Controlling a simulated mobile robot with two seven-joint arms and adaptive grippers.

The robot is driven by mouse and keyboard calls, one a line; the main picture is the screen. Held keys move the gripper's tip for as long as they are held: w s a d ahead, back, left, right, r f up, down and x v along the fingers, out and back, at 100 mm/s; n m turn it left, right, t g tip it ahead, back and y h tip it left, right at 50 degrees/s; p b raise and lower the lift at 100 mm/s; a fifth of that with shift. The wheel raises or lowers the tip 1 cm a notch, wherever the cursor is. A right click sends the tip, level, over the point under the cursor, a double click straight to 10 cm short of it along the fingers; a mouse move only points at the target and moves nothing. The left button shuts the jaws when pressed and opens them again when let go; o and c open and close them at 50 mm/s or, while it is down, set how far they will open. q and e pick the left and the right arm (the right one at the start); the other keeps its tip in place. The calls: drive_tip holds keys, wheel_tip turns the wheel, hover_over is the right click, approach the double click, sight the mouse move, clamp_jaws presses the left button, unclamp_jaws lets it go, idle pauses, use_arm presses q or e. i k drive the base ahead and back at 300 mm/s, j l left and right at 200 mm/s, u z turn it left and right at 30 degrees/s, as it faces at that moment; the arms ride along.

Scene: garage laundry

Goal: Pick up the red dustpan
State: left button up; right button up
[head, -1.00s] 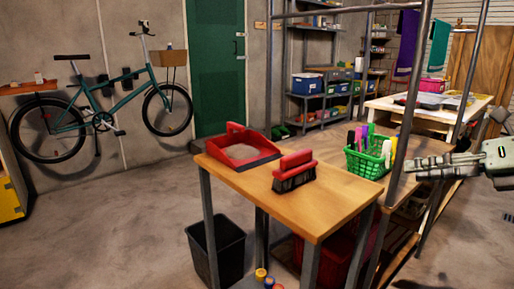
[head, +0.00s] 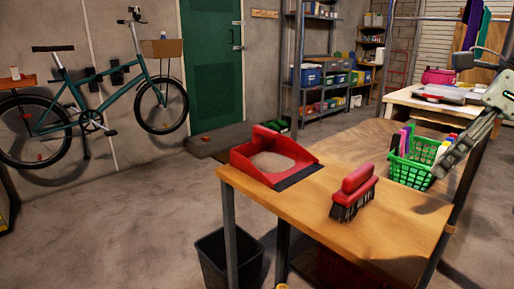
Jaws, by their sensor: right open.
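The red dustpan (head: 290,151) lies on the wooden workbench (head: 310,215), near its left far corner. Its pan has a greyish-brown inside and a dark front lip, and its raised red handle part is at the back left. My right gripper (head: 442,170) comes in from the right edge, with its open fingers angled down and left. In the picture it overlaps the green basket's right side; I cannot tell whether they touch. It is well to the right of the dustpan and holds nothing visible. My left gripper is out of view.
A red brush (head: 356,190) with dark bristles stands right of the dustpan. A green basket (head: 411,171) of colourful items sits farther right. A black bin (head: 229,259) is below the bench. A bicycle (head: 95,85) hangs on the wall.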

sight(275, 160)
drive_tip(key=i+j, duration=0.5)
drive_tip(key=j, duration=0.15)
drive_tip(key=i+j, duration=0.5)
drive_tip(key=j, duration=0.1)
